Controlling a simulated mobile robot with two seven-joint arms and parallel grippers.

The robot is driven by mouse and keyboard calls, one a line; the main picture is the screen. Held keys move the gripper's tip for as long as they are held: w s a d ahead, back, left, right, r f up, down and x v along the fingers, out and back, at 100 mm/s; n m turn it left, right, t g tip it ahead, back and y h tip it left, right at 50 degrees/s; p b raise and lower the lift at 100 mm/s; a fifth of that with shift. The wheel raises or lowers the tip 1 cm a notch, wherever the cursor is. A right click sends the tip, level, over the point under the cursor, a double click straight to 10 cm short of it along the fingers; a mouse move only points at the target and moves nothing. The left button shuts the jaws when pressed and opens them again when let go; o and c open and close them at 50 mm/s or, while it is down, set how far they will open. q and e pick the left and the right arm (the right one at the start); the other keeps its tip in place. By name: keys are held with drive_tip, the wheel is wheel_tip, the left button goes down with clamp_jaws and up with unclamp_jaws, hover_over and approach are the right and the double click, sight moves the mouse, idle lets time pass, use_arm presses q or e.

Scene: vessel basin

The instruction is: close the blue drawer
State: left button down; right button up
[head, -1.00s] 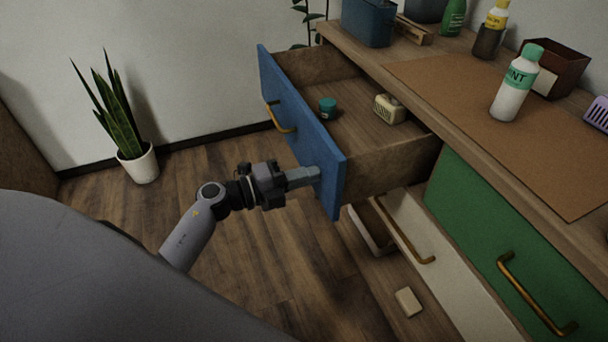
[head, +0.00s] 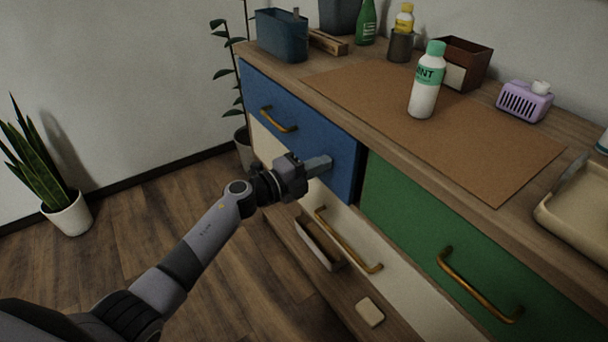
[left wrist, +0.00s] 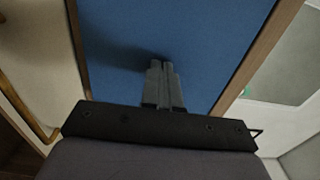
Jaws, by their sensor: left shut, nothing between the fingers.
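The blue drawer (head: 299,124) is at the upper left of the dresser in the head view. Its front lies about level with the dresser's face, and its inside is hidden. A brass handle (head: 278,119) is on the left part of its front. My left gripper (head: 328,161) is shut and empty, with its fingertips at the right part of the blue front. In the left wrist view the shut fingers (left wrist: 163,66) point at the blue front (left wrist: 205,35). Whether they touch it I cannot tell for sure. My right gripper is not in view.
The green drawer (head: 425,235) is to the right, with a cream drawer (head: 330,232) below the blue one. A low wooden shelf holds a pale block (head: 370,312). A white bottle (head: 427,80) stands on the brown mat (head: 480,150). A potted plant (head: 66,212) stands on the floor at left.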

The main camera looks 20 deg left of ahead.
use_arm(q)
drive_tip(key=shift+w+d+r, duration=0.25)
drive_tip(key=shift+w+d, duration=0.35)
drive_tip(key=shift+w, duration=0.1)
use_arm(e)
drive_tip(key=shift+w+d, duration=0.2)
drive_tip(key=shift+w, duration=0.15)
use_arm(q)
drive_tip(key=shift+r, duration=0.1)
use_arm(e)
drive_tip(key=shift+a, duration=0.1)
